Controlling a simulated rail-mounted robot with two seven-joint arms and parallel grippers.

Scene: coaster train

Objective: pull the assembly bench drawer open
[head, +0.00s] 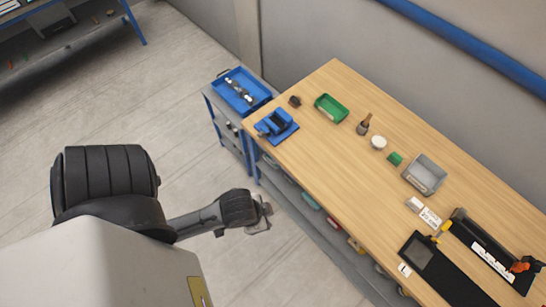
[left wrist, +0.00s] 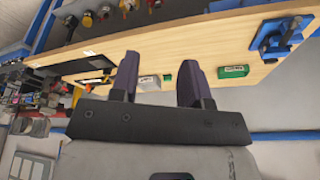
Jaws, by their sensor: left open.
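The assembly bench has a pale wooden top (head: 340,150) and runs from the upper middle to the lower right in the head view. The drawer's front and handle cannot be made out; the bench's front side is seen steeply from above. My left gripper (head: 264,213) is out in front of the bench's near long side, over the floor, apart from it. In the left wrist view the gripper (left wrist: 158,78) shows two dark fingers spread with nothing between them. The bench top (left wrist: 225,38) appears beyond the fingers there, apparently turned over. My right gripper is not in view.
On the bench stand a blue fixture (head: 276,125), a green bin (head: 331,107), a grey bin (head: 424,175) and a black device (head: 490,250). Coloured bins (head: 333,224) sit below the top's edge. A blue-tray cart (head: 241,90) adjoins the far end.

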